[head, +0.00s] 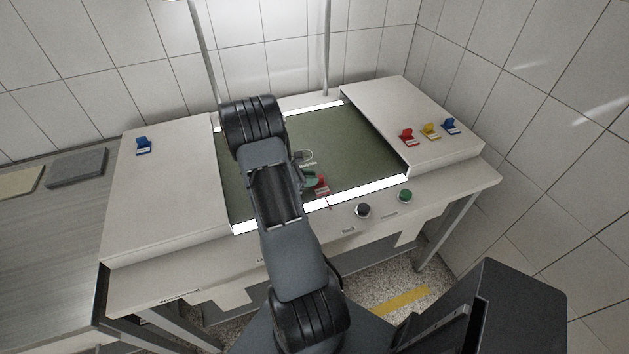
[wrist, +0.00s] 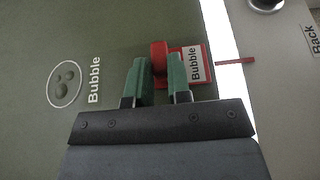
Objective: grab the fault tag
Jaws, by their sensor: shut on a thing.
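A red fault tag (wrist: 159,56) with a white "Bubble" label is at my gripper (wrist: 157,72) in the wrist view. The gripper's two green fingers are shut on the tag's upright red grip, one on each side. The tag's flat base shows beyond the right finger. In the head view the red tag (head: 322,185) is near the front edge of the green panel (head: 360,150). My gripper (head: 311,180) there is partly hidden by my arm. I cannot tell whether the tag touches the panel.
A red tag (head: 407,137), a yellow tag (head: 431,130) and a blue tag (head: 449,126) stand on the right ledge. Another blue tag (head: 143,147) is on the left ledge. A black knob (head: 363,211) and green button (head: 405,196) are on the front. Two posts rise behind.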

